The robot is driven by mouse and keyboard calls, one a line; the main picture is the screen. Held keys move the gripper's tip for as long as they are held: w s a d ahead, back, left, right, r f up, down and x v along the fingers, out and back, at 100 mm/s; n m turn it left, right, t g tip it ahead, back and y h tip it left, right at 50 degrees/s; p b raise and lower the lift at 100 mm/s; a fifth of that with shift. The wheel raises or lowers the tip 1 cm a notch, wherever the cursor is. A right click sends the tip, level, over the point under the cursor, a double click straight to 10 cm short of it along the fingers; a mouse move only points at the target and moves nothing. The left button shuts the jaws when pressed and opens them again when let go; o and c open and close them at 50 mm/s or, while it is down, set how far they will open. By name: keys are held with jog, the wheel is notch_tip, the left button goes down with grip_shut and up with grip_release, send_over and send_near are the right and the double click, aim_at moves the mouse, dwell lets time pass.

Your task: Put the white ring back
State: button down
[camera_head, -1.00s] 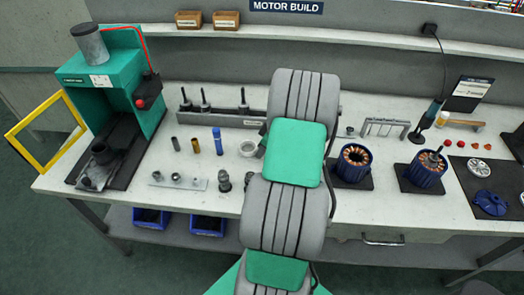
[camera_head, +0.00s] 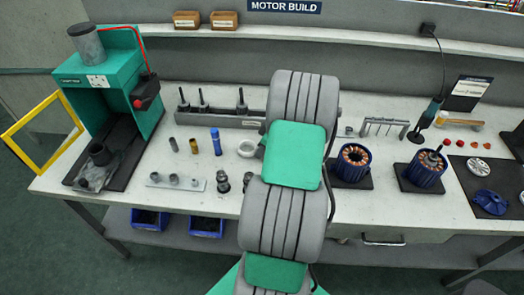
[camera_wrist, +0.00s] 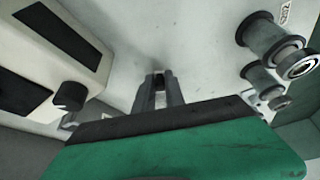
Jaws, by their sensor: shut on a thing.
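A pale ring-shaped thing (camera_head: 247,149) lies on the bench just left of my arm in the head view. I cannot tell for sure whether it is the white ring. My gripper is hidden behind my arm in the head view. In the wrist view my gripper's fingers (camera_wrist: 161,92) are close together, pointing at a pale surface. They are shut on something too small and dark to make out.
In the wrist view a pale box (camera_wrist: 50,60) with dark panels and a black knob (camera_wrist: 70,95) is at left. Metal rings on posts (camera_wrist: 262,35) are at right. In the head view, motor stators (camera_head: 354,162) stand right of my arm and a green press (camera_head: 100,85) at left.

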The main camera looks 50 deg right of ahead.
jog(key=shift+f, duration=0.1)
dwell(0.4)
jog(key=shift+f+b, duration=0.55)
jog(key=shift+b, duration=0.1)
jog(key=c, duration=1.3)
grip_release()
jog(key=shift+r, duration=0.1)
jog(key=shift+o, duration=0.5)
jog(key=shift+o, duration=0.6)
jog(key=shift+r+p, duration=1.8)
jog(key=shift+r, duration=1.25)
